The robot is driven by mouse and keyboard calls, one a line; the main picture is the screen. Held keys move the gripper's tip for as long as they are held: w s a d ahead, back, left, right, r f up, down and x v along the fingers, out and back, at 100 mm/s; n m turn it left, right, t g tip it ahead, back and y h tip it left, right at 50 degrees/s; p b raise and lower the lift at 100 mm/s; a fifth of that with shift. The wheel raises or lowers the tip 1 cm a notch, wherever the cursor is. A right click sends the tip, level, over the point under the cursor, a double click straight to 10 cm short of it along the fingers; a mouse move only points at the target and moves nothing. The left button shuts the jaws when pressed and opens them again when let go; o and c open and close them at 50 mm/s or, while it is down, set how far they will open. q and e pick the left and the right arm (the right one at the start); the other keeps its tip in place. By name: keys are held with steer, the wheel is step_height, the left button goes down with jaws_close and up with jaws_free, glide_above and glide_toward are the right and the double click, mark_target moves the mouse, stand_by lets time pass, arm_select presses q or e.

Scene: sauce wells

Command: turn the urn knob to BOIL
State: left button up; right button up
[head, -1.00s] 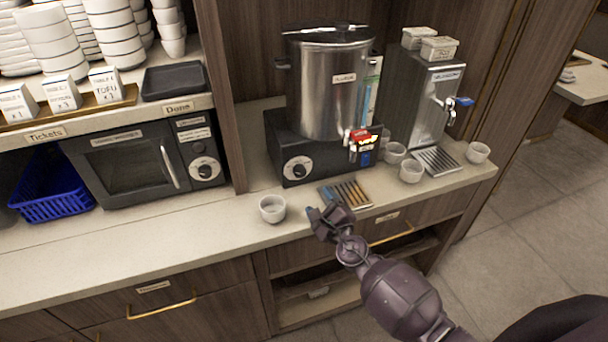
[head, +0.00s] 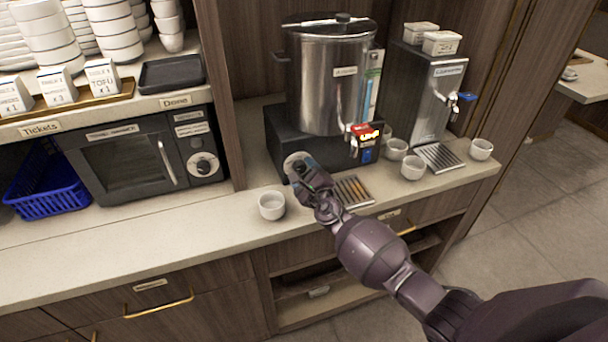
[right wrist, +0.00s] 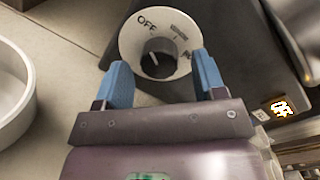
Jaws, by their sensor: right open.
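The steel urn (head: 328,85) stands on a black base at the back of the counter. Its knob (right wrist: 159,58) is black on a pale dial plate (right wrist: 128,45); OFF is readable at the upper left, and the marks at the right are partly unreadable. The knob's light pointer line aims up and left, near OFF. My right gripper (right wrist: 163,80) is open, its blue fingertips on either side of the dial's lower part, with the knob ahead between them. In the head view, my right gripper (head: 300,170) covers part of the dial. My left gripper is not in view.
A white cup (head: 272,205) stands on the counter just left of my right gripper. A drip tray (head: 352,192) lies right of it. More cups (head: 413,167) and a steel dispenser (head: 436,100) stand further right. A microwave (head: 125,160) sits at left.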

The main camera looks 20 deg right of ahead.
steer(key=c, duration=0.9)
